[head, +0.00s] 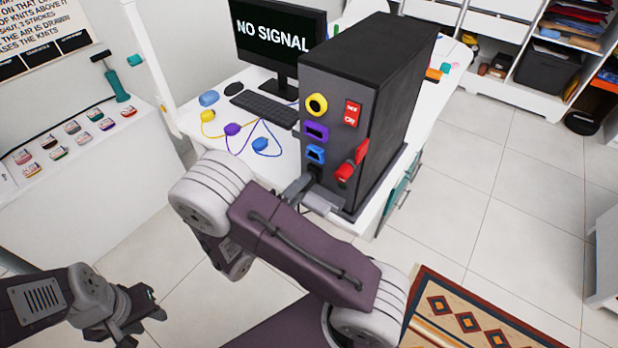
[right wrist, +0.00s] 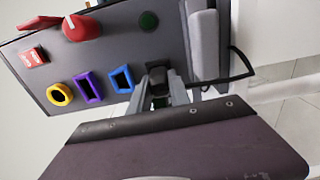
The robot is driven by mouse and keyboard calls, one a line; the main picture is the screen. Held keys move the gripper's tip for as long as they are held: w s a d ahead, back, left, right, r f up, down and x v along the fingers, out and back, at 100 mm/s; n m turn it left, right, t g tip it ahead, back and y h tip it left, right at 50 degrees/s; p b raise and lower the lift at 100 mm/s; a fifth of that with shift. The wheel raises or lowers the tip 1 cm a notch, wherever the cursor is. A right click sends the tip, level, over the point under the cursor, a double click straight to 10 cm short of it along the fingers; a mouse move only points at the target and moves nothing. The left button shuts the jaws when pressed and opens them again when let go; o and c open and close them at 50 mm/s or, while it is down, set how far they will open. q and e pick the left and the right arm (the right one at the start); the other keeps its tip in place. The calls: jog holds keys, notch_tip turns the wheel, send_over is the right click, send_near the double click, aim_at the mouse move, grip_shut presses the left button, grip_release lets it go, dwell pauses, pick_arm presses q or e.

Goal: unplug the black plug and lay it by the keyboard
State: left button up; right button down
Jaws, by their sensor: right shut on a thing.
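The computer tower (head: 372,85) stands on the white desk, with yellow, purple and blue ports in a column on its front. The black plug (head: 314,173) is low on this panel, partly hidden by my right gripper (head: 302,187). In the right wrist view the fingers of my right gripper (right wrist: 161,97) are closed around the dark plug (right wrist: 157,76). It is at or very near the panel; I cannot tell whether it is seated. The keyboard (head: 265,108) lies in front of the monitor, left of the tower. My left gripper (head: 146,307) is low at the left, away from the desk; its jaw opening is unclear.
Blue (head: 260,144), purple (head: 232,129) and yellow (head: 207,116) plugs with cords lie on the desk before the keyboard. A red switch (head: 352,160) juts from the tower near my right gripper. The monitor (head: 279,38) stands behind.

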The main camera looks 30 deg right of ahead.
jog(key=shift+s+a, duration=0.25)
jog(key=shift+a, duration=0.35)
jog(key=shift+b+v, duration=0.35)
jog(key=shift+v, duration=1.6)
